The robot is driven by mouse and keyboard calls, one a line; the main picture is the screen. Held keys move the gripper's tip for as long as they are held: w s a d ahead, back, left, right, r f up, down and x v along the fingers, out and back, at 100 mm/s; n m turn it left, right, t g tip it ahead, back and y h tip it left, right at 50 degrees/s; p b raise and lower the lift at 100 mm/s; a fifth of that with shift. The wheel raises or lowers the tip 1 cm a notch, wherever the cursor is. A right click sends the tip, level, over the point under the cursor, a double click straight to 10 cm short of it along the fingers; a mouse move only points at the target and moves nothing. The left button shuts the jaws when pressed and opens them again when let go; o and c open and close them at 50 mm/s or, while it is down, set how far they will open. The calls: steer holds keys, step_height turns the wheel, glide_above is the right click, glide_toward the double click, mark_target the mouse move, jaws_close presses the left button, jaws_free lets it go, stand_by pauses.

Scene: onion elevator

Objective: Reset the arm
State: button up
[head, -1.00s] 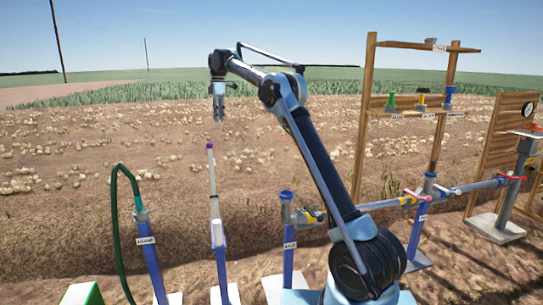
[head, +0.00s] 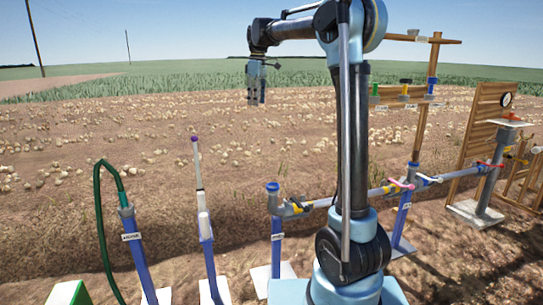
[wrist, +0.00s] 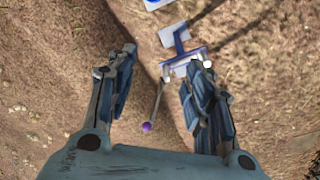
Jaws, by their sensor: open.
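My gripper (head: 256,98) hangs fingers-down in the air over the field in the head view, with nothing under or near its fingertips. In the wrist view my gripper (wrist: 155,75) is open and empty, its two fingers well apart. My arm is folded high, with its upper link upright in front of the pipe stand. Below, in the wrist view, a thin stick with a purple tip (wrist: 147,127) shows between the fingers, apart from them. The same purple-tipped stick (head: 199,175) stands upright on a blue post in the head view.
A labelled blue post (head: 138,250) with a green hose (head: 98,220) stands at left. A wooden rack (head: 432,100) holds coloured fittings. The air over the field at left is clear.

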steer(key=s+d+f+m+t, duration=0.1)
steer(key=s+d+f+m, duration=0.3)
steer(key=s+d, duration=0.5)
steer(key=s+d+f+m, duration=0.3)
steer(key=s+d+f, duration=0.2)
steer(key=s+d, duration=0.45)
steer(key=s+d+f+m, duration=0.3)
steer(key=s+f, duration=0.8)
steer(key=s+d+f+m+t, duration=0.1)
steer(key=s+d+f+m, duration=0.2)
steer(key=s+f, duration=0.9)
steer(key=shift+d+m+h, duration=0.3)
steer(key=shift+d+m, duration=0.1)
steer(key=shift+m, duration=0.1)
steer(key=c, duration=0.3)
